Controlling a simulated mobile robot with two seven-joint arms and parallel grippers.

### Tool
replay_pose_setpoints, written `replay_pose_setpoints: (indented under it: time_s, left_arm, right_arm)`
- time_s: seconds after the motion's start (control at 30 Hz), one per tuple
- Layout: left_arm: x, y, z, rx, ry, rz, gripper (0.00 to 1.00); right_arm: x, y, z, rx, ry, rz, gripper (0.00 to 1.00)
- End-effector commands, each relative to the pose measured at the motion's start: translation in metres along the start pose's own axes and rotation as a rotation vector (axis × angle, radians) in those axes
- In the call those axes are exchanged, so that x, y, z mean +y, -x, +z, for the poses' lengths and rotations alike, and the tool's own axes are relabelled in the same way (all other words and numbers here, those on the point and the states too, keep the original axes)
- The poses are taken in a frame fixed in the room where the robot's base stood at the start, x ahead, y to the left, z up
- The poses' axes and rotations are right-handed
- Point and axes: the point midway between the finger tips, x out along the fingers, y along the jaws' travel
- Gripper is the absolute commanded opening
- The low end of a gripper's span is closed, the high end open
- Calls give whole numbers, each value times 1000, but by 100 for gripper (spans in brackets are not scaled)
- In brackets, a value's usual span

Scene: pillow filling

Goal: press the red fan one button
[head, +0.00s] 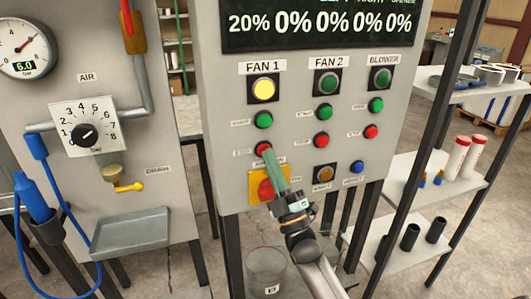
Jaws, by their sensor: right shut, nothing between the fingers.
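The control panel (225,110) stands in the middle of the head view. Its FAN 1 column has a lit yellow lamp (263,89), a green button (263,120) below it, and the red fan one button (261,148) below that. My right gripper (267,153) is shut and empty, its fingers pointing up at the red button. The fingertips overlap the button's lower part in the picture; I cannot tell whether they touch it. The gripper partly covers a red switch on a yellow plate (256,182). My left gripper is not in view.
FAN 2 and BLOWER columns with more buttons (321,140) lie just right. An air panel with a gauge (24,50), a blue hose (75,235) and a grey tray (130,232) is on the left. A glass container (265,268) is below. Shelves (440,180) stand at right.

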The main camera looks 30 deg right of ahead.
Motion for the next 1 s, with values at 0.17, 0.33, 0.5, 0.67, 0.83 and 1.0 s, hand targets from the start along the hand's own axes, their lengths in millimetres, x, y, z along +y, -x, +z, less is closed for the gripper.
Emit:
replay_pose_setpoints:
  time_s: [0.17, 0.33, 0.5, 0.67, 0.83, 1.0]
  left_arm:
    - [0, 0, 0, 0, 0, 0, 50]
    - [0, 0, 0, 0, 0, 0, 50]
    - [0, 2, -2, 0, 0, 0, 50]
    - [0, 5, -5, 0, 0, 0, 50]
    - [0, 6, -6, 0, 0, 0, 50]
    - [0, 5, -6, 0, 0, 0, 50]
  right_arm:
    - [0, -1, 1, 0, 0, 0, 0]
    - [0, -1, 1, 0, 1, 0, 0]
    - [2, 2, -1, -1, 0, -1, 0]
    - [6, 8, -6, -2, 0, -1, 0]
    - [9, 12, -8, -1, 0, 0, 0]
    - [9, 12, -8, 0, 0, 0, 0]
